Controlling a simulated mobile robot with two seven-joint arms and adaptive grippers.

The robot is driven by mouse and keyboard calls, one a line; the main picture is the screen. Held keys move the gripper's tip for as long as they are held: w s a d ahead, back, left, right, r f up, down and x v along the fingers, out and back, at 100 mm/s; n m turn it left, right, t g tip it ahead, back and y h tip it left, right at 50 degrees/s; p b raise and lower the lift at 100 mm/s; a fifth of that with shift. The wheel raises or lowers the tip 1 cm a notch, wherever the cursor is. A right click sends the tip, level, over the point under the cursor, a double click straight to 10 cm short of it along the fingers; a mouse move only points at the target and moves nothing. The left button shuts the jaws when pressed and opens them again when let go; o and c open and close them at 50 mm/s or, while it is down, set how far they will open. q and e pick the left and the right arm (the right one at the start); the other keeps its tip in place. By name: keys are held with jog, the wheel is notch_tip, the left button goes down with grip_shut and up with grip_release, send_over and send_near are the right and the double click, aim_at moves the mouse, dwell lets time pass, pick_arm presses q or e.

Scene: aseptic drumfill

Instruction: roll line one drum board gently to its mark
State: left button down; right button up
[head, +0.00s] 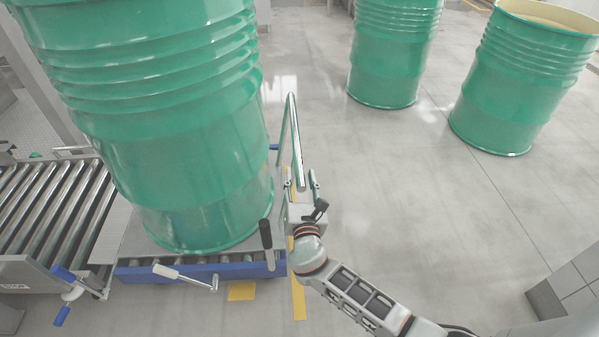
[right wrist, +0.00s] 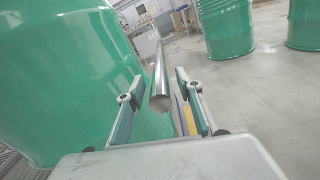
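The drum board (head: 200,270) is a low blue-framed base with rollers, at the lower left of the head view. A large green drum (head: 180,150) stands on it and hides most of its top. A steel push bar (head: 296,140) rises at the board's right side. My right gripper (head: 300,186) is at the bar's near end. In the right wrist view the bar (right wrist: 160,85) shows between the open fingers of the gripper (right wrist: 157,95), with gaps on both sides. My left gripper is not in view.
A roller conveyor (head: 45,210) adjoins the board on the left. A black-gripped lever (head: 266,235) and a white crank arm (head: 185,276) stick out in front. Yellow floor marks (head: 298,298) lie beside the board. Two green drums (head: 395,55) (head: 520,80) stand back right; floor between is clear.

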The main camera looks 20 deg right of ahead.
jog(key=shift+x, duration=1.15)
grip_shut()
